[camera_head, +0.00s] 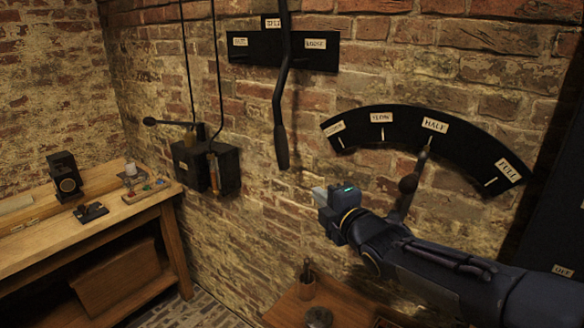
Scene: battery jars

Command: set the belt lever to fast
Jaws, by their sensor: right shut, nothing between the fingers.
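A long dark lever (282,95) hangs on the brick wall in front of a black plate (265,50). Its lower end is a thicker grip (281,148). The plate has a label reading LOOSE at its right, a left label too small to read, and a partly cut-off one at top middle. The lever passes between the left label and LOOSE. My right gripper (328,200) is shut and empty, below and to the right of the lever's grip, apart from it. My left gripper is out of view.
A black arc scale (428,135) with a lever pointing at HALF stands behind my right arm. A black switch box (205,165) is on the wall at left. A wooden bench (90,225) holds small items; a small wooden table (295,305) is below.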

